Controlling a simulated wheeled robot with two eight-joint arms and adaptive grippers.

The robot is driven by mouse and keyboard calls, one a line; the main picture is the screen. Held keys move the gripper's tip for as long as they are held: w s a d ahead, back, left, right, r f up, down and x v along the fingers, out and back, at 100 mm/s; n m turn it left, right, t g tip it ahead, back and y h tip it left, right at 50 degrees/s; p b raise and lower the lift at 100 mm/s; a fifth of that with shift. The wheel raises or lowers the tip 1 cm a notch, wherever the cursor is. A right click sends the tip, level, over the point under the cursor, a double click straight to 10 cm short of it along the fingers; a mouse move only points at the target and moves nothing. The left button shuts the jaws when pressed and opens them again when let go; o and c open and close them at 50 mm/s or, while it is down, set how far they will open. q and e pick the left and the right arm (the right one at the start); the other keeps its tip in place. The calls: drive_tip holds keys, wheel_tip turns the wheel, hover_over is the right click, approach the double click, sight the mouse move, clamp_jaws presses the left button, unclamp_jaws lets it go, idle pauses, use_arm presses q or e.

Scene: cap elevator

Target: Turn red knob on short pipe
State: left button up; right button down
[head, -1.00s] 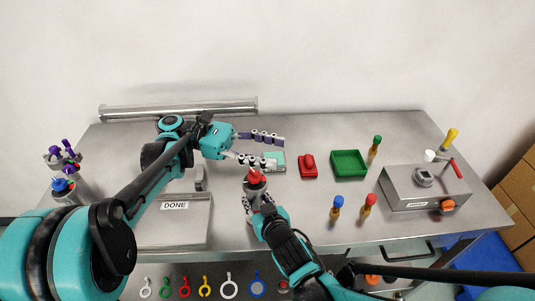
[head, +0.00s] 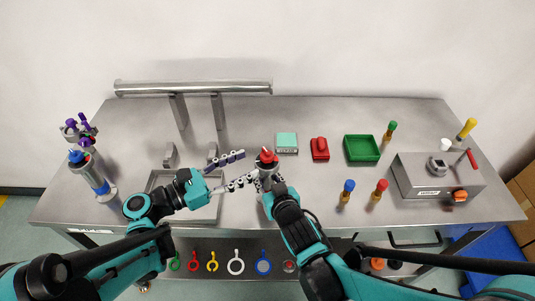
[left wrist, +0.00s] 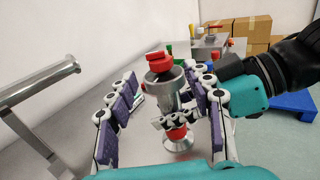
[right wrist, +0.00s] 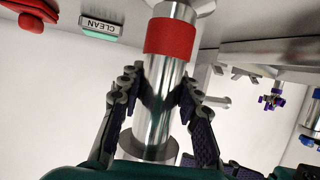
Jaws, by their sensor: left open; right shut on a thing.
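The short pipe is a grey metal post with a red knob (head: 267,156) on top, near the middle front of the table. In the left wrist view the red knob (left wrist: 160,62) sits upright on the pipe top. My right gripper (head: 268,177) is shut around the pipe below the knob. In the right wrist view its fingers flank the shiny pipe (right wrist: 164,100) below a red band (right wrist: 170,38). My left gripper (head: 247,167) is open, left of the pipe. In the left wrist view its fingers spread on either side of the knob; contact cannot be told.
A grey tray (head: 212,213) lies under my left gripper. A teal block (head: 287,143), a red object (head: 319,148) and a green bin (head: 361,149) stand behind and right. A tall purple-knobbed post (head: 88,140) stands left, and a metal box (head: 430,178) stands right.

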sight(261, 158)
use_arm(q)
drive_tip(key=x, duration=0.7)
drive_tip(key=shift+w+d, duration=0.15)
drive_tip(key=shift+d, duration=0.05)
drive_tip(key=c, duration=1.2)
